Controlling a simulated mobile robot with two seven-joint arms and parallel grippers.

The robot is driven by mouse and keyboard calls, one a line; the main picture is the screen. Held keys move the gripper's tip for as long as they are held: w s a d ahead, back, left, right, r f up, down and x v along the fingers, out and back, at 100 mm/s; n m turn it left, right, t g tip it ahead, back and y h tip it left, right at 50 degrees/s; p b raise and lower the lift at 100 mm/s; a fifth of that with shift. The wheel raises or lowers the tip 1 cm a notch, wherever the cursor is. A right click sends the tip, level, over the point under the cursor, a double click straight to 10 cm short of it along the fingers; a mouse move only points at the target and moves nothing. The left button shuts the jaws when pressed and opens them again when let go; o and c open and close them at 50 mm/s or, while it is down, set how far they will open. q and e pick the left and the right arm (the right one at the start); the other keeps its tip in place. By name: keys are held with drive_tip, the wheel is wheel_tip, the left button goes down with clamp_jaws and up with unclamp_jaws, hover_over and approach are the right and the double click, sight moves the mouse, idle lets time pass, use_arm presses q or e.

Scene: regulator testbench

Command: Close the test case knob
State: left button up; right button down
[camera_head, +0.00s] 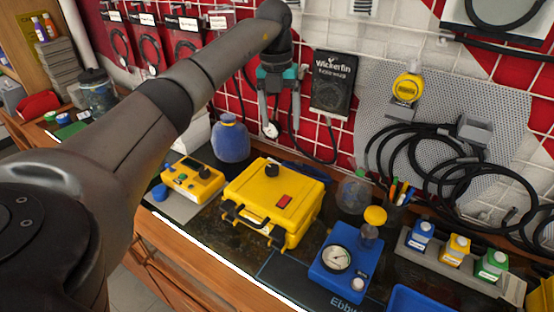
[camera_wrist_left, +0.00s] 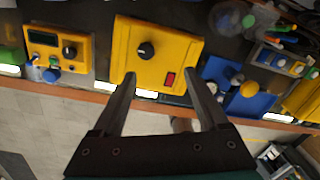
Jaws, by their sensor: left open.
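The yellow test case (camera_head: 275,203) sits on the bench with its lid down. A black knob (camera_head: 271,170) and a red switch (camera_head: 284,202) are on its top. In the left wrist view the case (camera_wrist_left: 158,50) lies beyond my fingers, with the knob (camera_wrist_left: 146,50) and red switch (camera_wrist_left: 170,78) in plain sight. My left gripper (camera_head: 270,125) hangs above and behind the case in the head view, apart from the knob. In the left wrist view its two fingers (camera_wrist_left: 162,84) are wide apart with nothing between them. My right gripper is not in view.
A yellow meter (camera_head: 192,180) stands left of the case, and a blue gauge unit (camera_head: 345,262) stands right of it. A blue bottle (camera_head: 230,138) is behind. Coiled black hoses (camera_head: 440,165) hang on the back panel. Small bottles (camera_head: 455,250) stand at right.

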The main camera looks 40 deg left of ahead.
sight(272, 167)
use_arm(q)
drive_tip(key=shift+n+g+y, duration=0.3)
drive_tip(key=f, duration=0.4)
drive_tip(key=a+f, duration=0.1)
drive_tip(key=f, duration=0.4)
drive_tip(key=s+a+f, duration=0.1)
drive_tip(key=f, duration=0.4)
drive_tip(key=shift+f, duration=0.1)
clamp_jaws()
